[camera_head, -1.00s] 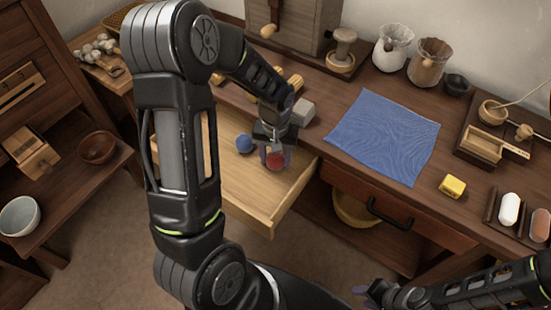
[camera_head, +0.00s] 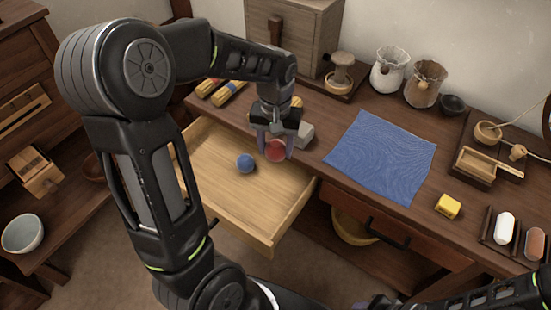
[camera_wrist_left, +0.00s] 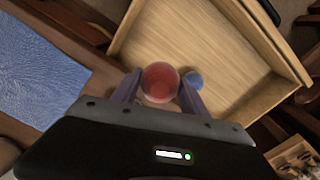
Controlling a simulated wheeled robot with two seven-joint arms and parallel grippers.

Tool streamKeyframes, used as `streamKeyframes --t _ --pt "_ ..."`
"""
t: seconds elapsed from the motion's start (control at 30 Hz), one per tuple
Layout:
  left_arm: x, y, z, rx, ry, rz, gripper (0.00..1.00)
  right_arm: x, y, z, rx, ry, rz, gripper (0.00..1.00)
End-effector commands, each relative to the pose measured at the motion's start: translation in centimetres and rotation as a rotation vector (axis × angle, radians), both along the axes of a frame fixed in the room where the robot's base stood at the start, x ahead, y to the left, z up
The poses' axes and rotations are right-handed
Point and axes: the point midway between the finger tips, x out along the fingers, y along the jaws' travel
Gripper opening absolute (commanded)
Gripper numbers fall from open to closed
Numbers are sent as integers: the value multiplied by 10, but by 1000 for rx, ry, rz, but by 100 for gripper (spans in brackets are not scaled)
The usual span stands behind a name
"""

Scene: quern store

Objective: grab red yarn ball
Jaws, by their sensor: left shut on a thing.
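The red yarn ball (camera_head: 275,151) is between the two fingers of my left gripper (camera_head: 275,148), which is shut on it. It also shows in the left wrist view (camera_wrist_left: 160,82), held between the fingertips. The ball appears above the open drawer (camera_head: 230,208). A blue ball (camera_head: 245,163) lies in the drawer, to the left of the red ball in the head view; in the wrist view it is the blue ball (camera_wrist_left: 194,79) to the right. My right arm shows only in part at the bottom right, and its fingertips are not clear.
A blue cloth (camera_head: 380,155) lies on the tabletop right of the drawer. A grey block (camera_head: 306,135) sits just behind my left gripper. A yellow block (camera_head: 447,206) is near the front edge. A mill cabinet (camera_head: 270,35) stands behind.

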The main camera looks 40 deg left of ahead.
Motion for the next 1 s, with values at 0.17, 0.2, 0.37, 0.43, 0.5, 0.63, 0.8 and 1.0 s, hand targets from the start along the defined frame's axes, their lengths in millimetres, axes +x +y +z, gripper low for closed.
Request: streamKeyframes --t 0.17,0.2,0.37,0.43,0.5,0.63,0.8,1.0 --pt "0 0 31 0 -2 0 12 0 0 6 0 0 0 36" --pt "0 0 35 0 -1 -1 12 0 0 6 0 0 0 36" --pt "0 0 42 0 -1 -1 12 0 0 7 0 0 0 36" --pt "0 0 42 0 -1 -1 12 0 0 7 0 0 0 36" --pt "0 0 42 0 0 -1 12 0 0 7 0 0 0 36" --pt "0 0 42 0 0 -1 12 0 0 7 0 0 0 36" --pt "0 0 42 0 0 0 12 0 0 7 0 0 0 36" --pt "0 0 42 0 0 0 12 0 0 7 0 0 0 36"
